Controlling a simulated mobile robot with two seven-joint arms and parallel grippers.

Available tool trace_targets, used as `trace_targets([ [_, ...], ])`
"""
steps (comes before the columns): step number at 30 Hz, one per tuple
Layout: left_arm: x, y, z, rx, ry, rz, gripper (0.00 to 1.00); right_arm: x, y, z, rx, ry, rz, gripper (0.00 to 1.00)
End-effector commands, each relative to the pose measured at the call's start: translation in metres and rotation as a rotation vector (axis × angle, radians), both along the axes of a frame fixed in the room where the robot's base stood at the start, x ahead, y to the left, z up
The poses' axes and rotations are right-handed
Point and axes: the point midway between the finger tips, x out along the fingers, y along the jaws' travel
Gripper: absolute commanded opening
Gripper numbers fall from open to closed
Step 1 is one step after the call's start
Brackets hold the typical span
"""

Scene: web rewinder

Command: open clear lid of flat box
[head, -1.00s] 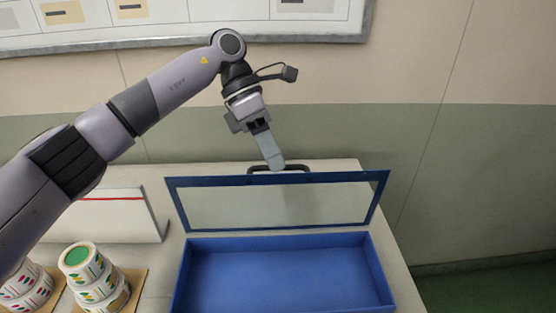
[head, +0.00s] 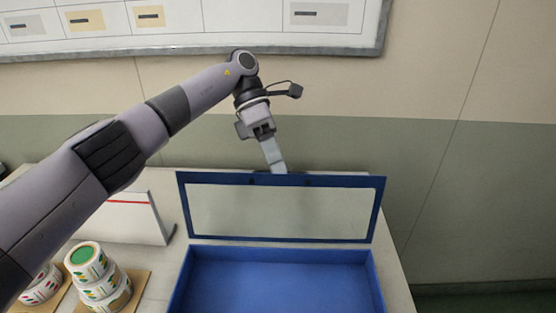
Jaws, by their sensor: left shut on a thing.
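A flat blue box (head: 280,278) stands on the table with its inside in view and looking empty. Its clear lid (head: 280,212), a blue frame around a see-through pane, is raised at the back of the box. My left gripper (head: 278,168) is at the lid's top edge, a little left of its middle, with its fingers together and pointing down. It is shut on the lid's handle, which is now mostly hidden behind the top edge. My right gripper is not in view.
Stacked label rolls (head: 92,270) stand on brown boards at the left. A white box with a red line (head: 128,218) is behind them. A wall with a framed board (head: 180,25) rises behind the table. The table's right edge is close to the box.

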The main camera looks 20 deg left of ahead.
Motion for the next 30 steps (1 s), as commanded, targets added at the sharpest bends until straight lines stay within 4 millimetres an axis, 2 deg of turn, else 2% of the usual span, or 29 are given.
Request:
trace_targets([
  [1,-0.0030,0.0000,-0.0129,0.019,0.019,-0.004,0.00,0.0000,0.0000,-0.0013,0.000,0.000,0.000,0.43],
  [8,-0.0031,-0.0002,-0.0129,0.019,0.019,-0.004,0.00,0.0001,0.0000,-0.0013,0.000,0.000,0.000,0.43],
  [9,-0.0031,-0.0002,-0.0129,0.019,0.019,-0.004,0.19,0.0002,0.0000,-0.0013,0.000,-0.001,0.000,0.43],
  [11,-0.0031,-0.0001,-0.0128,0.019,0.019,-0.004,0.38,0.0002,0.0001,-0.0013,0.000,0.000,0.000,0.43],
  [30,-0.0028,-0.0025,-0.0066,0.011,-0.001,-0.004,0.38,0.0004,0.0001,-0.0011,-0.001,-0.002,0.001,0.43],
])
